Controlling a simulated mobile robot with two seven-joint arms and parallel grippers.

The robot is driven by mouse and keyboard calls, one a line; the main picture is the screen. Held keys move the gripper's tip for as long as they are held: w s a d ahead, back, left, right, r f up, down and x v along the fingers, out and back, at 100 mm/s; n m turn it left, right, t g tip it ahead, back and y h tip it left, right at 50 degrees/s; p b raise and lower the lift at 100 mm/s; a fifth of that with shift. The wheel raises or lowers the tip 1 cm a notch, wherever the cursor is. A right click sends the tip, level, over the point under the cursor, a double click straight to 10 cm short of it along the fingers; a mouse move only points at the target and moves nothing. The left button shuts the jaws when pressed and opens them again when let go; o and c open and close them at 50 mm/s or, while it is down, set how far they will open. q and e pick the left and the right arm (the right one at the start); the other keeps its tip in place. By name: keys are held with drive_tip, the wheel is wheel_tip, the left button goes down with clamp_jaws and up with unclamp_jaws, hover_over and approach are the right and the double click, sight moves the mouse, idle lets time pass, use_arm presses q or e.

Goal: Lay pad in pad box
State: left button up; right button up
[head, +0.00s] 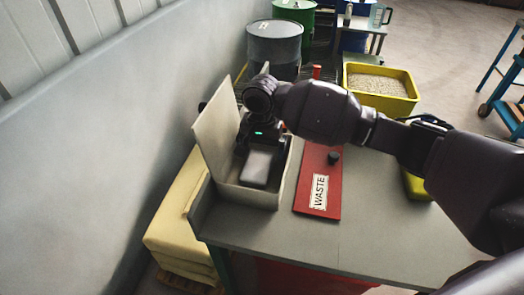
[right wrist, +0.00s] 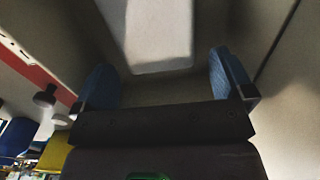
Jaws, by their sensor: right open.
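The pad box (head: 246,196) is a pale open box on the grey bench, with its lid (head: 217,130) standing up on the left side. A pale grey pad (head: 258,167) lies inside its walls. The pad also shows in the right wrist view (right wrist: 158,30), beyond my fingertips. My right gripper (head: 257,147) reaches down into the box at the far end of the pad. In the right wrist view its blue fingers (right wrist: 162,72) are spread wide with nothing between them. Whether the pad lies fully flat is hard to tell. My left gripper is not in view.
A red board marked WASTE (head: 318,190) with a dark knob (head: 334,158) lies right of the box. A yellow tub of granules (head: 380,88) and a dark drum (head: 274,45) stand behind. The wall is close on the left. The bench front (head: 330,245) is clear.

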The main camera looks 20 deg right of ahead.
wheel_tip(320, 180, up, 11)
drive_tip(key=p, duration=0.3)
drive_tip(key=shift+f, duration=0.15)
